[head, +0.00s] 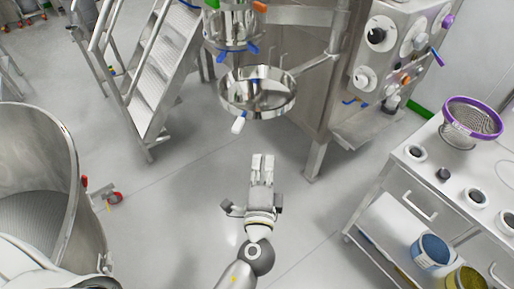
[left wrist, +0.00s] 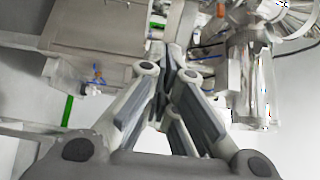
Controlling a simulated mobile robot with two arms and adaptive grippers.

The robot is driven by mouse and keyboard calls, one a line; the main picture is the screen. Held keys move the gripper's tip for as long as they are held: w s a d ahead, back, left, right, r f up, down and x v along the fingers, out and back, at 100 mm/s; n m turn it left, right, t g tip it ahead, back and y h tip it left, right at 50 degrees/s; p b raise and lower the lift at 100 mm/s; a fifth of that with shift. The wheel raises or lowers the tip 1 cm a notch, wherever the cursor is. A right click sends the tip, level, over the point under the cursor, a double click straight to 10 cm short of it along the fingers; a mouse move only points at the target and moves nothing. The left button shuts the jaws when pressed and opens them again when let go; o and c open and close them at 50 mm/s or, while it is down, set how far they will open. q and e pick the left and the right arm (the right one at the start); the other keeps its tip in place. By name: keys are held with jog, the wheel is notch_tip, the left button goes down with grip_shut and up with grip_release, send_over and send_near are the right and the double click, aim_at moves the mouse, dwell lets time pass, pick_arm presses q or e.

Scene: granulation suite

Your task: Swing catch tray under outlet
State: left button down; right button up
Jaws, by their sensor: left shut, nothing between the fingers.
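The catch tray (head: 257,103) is a round, shiny steel pan at the upper middle of the head view, with a white-tipped handle (head: 238,125) at its front left. The outlet (head: 231,27) is a steel cylinder with blue levers, seen above and a little left of the tray; the gap between them is hard to judge. My left gripper (head: 263,157) is shut and empty, below the tray and its handle in the picture and apart from both. Its fingers also show close together in the left wrist view (left wrist: 174,68). My right gripper is not in view.
A steel machine cabinet (head: 385,60) with knobs stands at upper right. Metal steps (head: 160,75) stand at upper left and a large steel vessel (head: 65,160) at left. A bench (head: 412,185) at right bears a purple-rimmed sieve (head: 473,118). Floor around my left gripper is clear.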

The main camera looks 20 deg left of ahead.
pick_arm(q)
jog(key=w+a+p, duration=0.3)
jog(key=w+a, duration=0.3)
jog(key=w, duration=0.3)
jog(key=shift+p, duration=0.35)
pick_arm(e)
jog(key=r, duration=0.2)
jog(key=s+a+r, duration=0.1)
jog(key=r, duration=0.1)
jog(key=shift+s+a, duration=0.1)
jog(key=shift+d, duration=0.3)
